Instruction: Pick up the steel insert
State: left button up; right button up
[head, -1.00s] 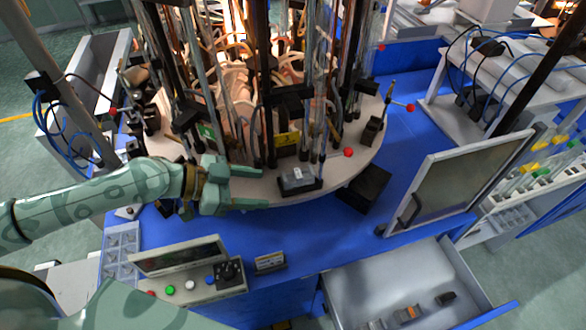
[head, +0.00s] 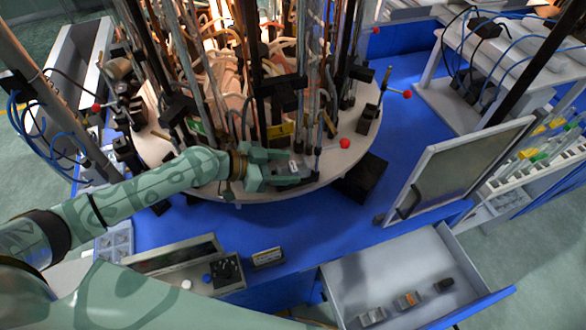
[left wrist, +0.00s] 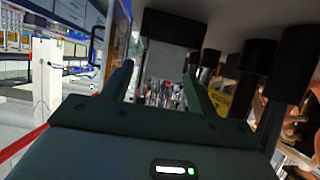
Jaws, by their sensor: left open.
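A small grey block with a white tag, which I take to be the steel insert (head: 294,166), sits at the front edge of the round table. My left gripper (head: 287,169) reaches it from the left with its jaws open, one finger on each side of the block. Its fingers partly hide the block. In the left wrist view, a speckled grey, metallic-looking surface (left wrist: 164,92) shows between the two open fingers. I cannot tell whether either finger touches the block. My right gripper is out of view.
The round table (head: 237,197) carries a dense ring of rods, tubes and clamps just behind the gripper. A red knob (head: 344,143) and a black box (head: 361,181) are to the right. An open drawer (head: 345,274) holds several small blocks.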

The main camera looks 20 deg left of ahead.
pick_arm(q)
jog(key=shift+w+d+f, duration=0.3)
jog(key=shift+d, duration=0.15)
jog(key=c, duration=1.1)
grip_shut()
jog(key=shift+r, duration=0.15)
